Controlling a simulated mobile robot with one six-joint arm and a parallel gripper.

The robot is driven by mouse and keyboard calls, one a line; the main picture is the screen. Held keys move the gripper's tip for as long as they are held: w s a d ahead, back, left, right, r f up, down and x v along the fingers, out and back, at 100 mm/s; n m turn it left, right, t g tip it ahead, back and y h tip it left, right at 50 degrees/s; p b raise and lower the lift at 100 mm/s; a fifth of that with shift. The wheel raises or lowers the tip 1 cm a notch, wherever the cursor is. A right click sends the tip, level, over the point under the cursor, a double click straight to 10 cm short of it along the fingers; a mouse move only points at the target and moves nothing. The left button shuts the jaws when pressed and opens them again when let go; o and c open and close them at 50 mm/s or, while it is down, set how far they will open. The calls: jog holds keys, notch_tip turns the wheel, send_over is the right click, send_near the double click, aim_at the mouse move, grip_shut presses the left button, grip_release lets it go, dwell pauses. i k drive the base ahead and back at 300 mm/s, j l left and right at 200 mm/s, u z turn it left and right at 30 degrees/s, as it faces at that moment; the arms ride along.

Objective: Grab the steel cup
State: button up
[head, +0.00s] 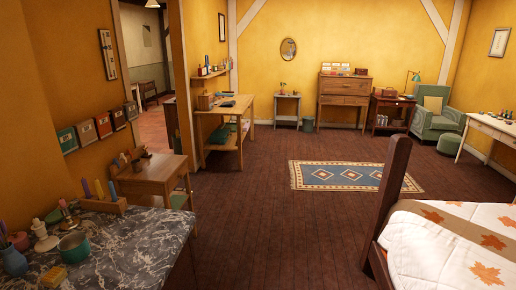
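I cannot make out a steel cup anywhere in the head view. A teal round vessel (73,247) stands at the near left on a dark marbled tabletop (130,250). Its material is not clear. A whitish stacked piece (43,236) and a blue jug (13,262) stand beside it. Small items on the far tables are too small to tell apart. My gripper is not in view.
A wooden desk (150,183) stands behind the marbled table, and a workbench (222,112) farther back. A bed (445,250) with a dark post (392,190) fills the near right. The wooden floor (280,235) between is clear, with a blue patterned rug (338,176) beyond.

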aim_at(137, 166)
jog(key=i+u, duration=0.1)
jog(key=i, duration=1.1)
jog(key=i+l+u, duration=0.15)
jog(key=i, duration=0.45)
jog(key=i+l+u, duration=0.1)
jog(key=i, duration=0.5)
jog(key=i+l+u, duration=0.1)
jog(key=i, duration=0.5)
jog(key=i+j+u, duration=0.3)
jog(key=i, duration=0.15)
jog(key=i+j+u, duration=0.15)
jog(key=i+u, duration=0.15)
jog(key=i, duration=0.2)
jog(key=i+j+u, duration=0.1)
jog(key=i+u, duration=0.2)
jog(key=i, duration=0.2)
jog(key=i+j+z, duration=0.15)
jog(key=i+j, duration=0.35)
jog(key=j, duration=0.2)
